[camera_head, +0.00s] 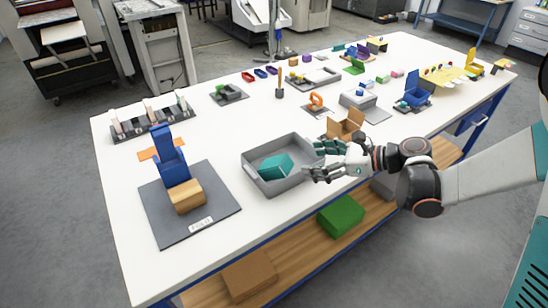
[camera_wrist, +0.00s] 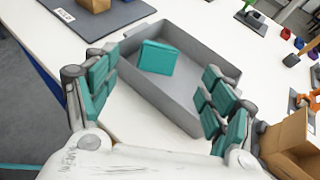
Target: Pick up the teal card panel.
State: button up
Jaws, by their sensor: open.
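The teal card panel (camera_head: 275,166) leans inside a grey tray (camera_head: 256,188) on the white table, near its left end wall. In the wrist view the teal panel (camera_wrist: 157,57) lies toward the far end of the tray (camera_wrist: 172,105), tilted against the wall. My gripper (camera_head: 318,161) is open and empty at the tray's right side. In the wrist view the fingers of my gripper (camera_wrist: 160,92) spread on both sides, with the near part of the tray between them. The panel is beyond the fingertips, untouched.
A dark mat (camera_head: 220,218) with a blue holder (camera_head: 168,160) and a wooden block (camera_head: 186,196) lies left of the tray. An open cardboard box (camera_head: 346,124) stands close behind my gripper. Several small parts and fixtures fill the far table.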

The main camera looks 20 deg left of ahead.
aim_at(279, 162)
jog(key=b+x, duration=0.2)
jog(key=x, duration=0.7)
jog(key=shift+d, duration=0.1)
jog(key=b+x, duration=0.1)
jog(key=x, duration=0.1)
jog(key=b+x, duration=0.1)
jog(key=x, duration=0.1)
jog(key=shift+f, duration=0.4)
jog(key=shift+w+a+f, duration=0.1)
jog(key=shift+w+a, duration=0.05)
jog(key=shift+a, duration=0.4)
jog(key=shift+c, duration=0.2)
jog(key=c, duration=1)
jog(key=shift+o, duration=0.2)
